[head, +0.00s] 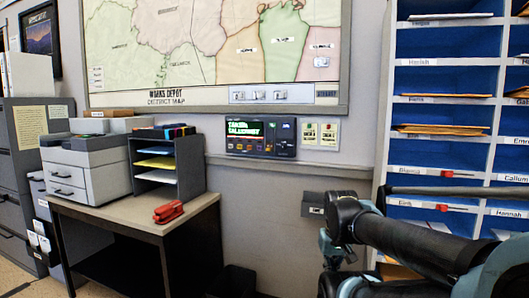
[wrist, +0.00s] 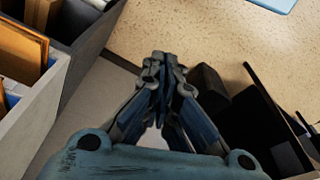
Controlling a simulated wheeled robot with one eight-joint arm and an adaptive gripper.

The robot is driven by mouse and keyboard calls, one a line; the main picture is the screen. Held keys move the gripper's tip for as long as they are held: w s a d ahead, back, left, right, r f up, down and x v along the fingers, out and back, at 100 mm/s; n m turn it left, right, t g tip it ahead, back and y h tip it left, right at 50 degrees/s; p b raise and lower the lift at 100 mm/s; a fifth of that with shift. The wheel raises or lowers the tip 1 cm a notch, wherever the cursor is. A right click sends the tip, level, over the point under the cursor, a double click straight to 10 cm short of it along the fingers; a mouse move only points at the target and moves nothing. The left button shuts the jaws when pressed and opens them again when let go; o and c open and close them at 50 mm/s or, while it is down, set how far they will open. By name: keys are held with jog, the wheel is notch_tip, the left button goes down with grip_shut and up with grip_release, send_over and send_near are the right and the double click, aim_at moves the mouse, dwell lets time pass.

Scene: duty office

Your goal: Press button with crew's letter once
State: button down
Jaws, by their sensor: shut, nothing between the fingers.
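A dark wall panel (head: 260,136) with a lit green and red display and a row of small coloured buttons is mounted below the map, left of the pigeonholes. The letters on its buttons are too small to read. Two small cards (head: 320,134) hang just right of the panel. My gripper (wrist: 163,62) shows in the wrist view, pointing down over the floor, with its fingers together and nothing between them. My arm crosses the lower right of the head view, below and right of the panel and apart from it. The panel is not in the wrist view.
A desk (head: 135,228) at left holds a printer (head: 88,165), a paper tray rack (head: 168,170) and a red stapler (head: 168,212). Blue pigeonholes (head: 445,75) stand at right. A small grey box (head: 313,204) is on the wall below the panel.

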aim_at(259, 148)
jog(key=w+a+r+t, duration=0.25)
jog(key=w+r, duration=0.55)
jog(key=w, duration=0.4)
jog(key=w+a+r+t, duration=0.2)
jog(key=w+a+r, duration=0.2)
jog(key=w+r, duration=0.55)
jog(key=w+a+r+t+y, duration=0.1)
jog(key=w+a+r, duration=0.3)
jog(key=w+a, duration=0.6)
jog(key=w+a+r+t+y, duration=0.2)
jog(key=w+a+r+t, duration=0.2)
jog(key=w+a, duration=0.7)
jog(key=w+r, duration=0.1)
jog(key=w, duration=0.2)
jog(key=shift+w+a+r+n+y, duration=0.2)
jog(key=shift+w+r+n+y, duration=0.05)
jog(key=shift+w+n+y, duration=0.05)
jog(key=shift+w+d, duration=0.5)
jog(key=shift+w, duration=0.9)
jog(key=shift+w+d, duration=0.55)
jog(key=shift+w, duration=0.8)
jog(key=shift+w+d, duration=0.5)
jog(key=shift+w, duration=0.9)
